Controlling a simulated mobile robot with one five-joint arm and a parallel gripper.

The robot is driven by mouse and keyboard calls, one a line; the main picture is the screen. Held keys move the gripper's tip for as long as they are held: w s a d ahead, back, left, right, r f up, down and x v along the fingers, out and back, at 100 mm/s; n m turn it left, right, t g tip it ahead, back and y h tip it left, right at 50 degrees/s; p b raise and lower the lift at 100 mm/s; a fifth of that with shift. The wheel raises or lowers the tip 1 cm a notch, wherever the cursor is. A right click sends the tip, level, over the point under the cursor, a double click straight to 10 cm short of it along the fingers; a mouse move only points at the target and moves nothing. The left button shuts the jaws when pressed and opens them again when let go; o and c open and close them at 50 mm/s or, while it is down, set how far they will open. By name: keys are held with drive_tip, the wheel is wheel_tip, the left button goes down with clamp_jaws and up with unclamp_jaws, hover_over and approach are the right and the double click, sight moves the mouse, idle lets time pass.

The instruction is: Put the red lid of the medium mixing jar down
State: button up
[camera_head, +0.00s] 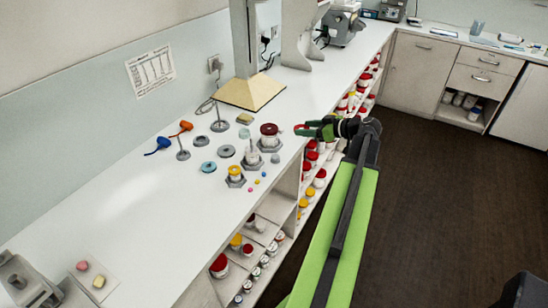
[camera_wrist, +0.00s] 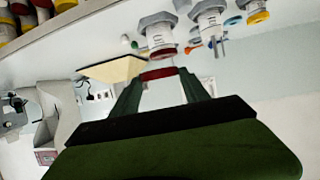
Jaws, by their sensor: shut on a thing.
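My gripper (camera_head: 305,129) is shut on the red lid (camera_wrist: 158,74), which shows edge-on between the fingertips in the wrist view. In the head view, it is right of the jars, near the counter's front edge, and the lid is small and partly hidden by the fingers. The middle jar (camera_head: 252,158) of three has no lid visible and something thin and upright at its top; it also shows in the wrist view (camera_wrist: 208,22). A jar with a dark red lid (camera_head: 268,130) stands behind it and a yellow-topped jar (camera_head: 235,173) in front.
A cream-based column (camera_head: 250,93) stands behind. Shelves below hold several lidded jars.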

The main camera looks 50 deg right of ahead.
drive_tip(key=s+a+n+y, duration=0.1)
drive_tip(key=s+a+y, duration=0.1)
drive_tip(key=s, duration=0.3)
drive_tip(key=b, duration=0.7)
hover_over(281, 163)
wheel_tip(281, 163, down, 7)
drive_tip(key=shift+r, duration=0.1)
drive_tip(key=shift+w, duration=0.15)
wheel_tip(281, 163, down, 4)
drive_tip(key=b, duration=0.4)
drive_tip(key=shift+f+b, duration=0.55)
drive_tip(key=shift+b, duration=0.05)
drive_tip(key=shift+f, duration=0.1)
drive_tip(key=o, duration=1.3)
